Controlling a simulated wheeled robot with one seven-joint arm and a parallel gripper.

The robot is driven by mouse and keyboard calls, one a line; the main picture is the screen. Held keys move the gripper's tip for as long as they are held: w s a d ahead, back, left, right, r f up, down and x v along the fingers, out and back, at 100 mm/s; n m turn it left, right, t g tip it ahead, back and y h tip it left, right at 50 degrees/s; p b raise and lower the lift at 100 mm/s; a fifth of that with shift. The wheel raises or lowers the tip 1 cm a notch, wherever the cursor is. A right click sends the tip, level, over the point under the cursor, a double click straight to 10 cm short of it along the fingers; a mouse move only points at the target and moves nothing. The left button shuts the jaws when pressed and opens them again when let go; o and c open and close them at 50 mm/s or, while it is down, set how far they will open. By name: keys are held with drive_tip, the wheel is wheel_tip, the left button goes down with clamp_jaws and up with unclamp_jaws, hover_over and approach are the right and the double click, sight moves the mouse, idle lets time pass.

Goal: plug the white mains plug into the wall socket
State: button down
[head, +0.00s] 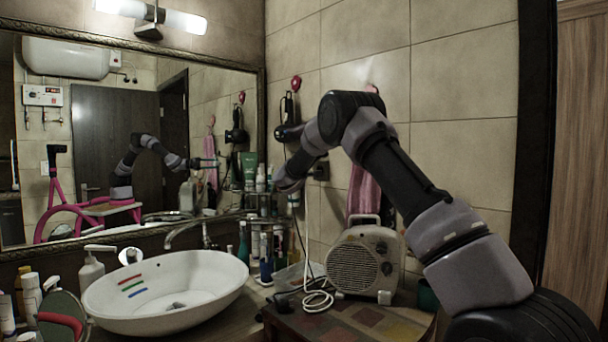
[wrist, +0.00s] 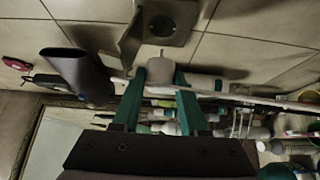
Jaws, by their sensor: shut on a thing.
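The white mains plug (wrist: 160,70) is between the teal fingers of my gripper (wrist: 160,78) in the wrist view, and the gripper is shut on it. The wall socket (wrist: 168,22) is just beyond the plug, with a grey flap (wrist: 133,38) standing open at its left. The plug appears apart from the socket; the exact gap is hard to judge. In the head view the dark socket (head: 321,171) is on the tiled wall, right of my arm's end. My fingers and the plug are hidden there by the arm. A white cable (head: 306,225) hangs down below.
A dark hair dryer (wrist: 75,72) hangs on the wall close beside my gripper. A shelf of bottles (head: 262,205) is below. A fan heater (head: 365,262) stands on the cabinet (head: 340,318), near coiled cable. The basin (head: 165,290) and mirror (head: 130,150) are at left.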

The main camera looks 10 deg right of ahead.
drive_tip(key=shift+w+d, duration=0.1)
drive_tip(key=shift+w+d, duration=0.8)
drive_tip(key=shift+d, duration=0.3)
drive_tip(key=shift+w+d, duration=0.8)
drive_tip(key=shift+d, duration=0.3)
drive_tip(key=shift+w+d, duration=0.3)
drive_tip(key=shift+d, duration=0.2)
idle(0.7)
drive_tip(key=shift+c, duration=1.8)
unclamp_jaws()
drive_tip(key=shift+r, duration=0.1)
drive_tip(key=v, duration=1)
drive_tip(key=shift+s, duration=0.4)
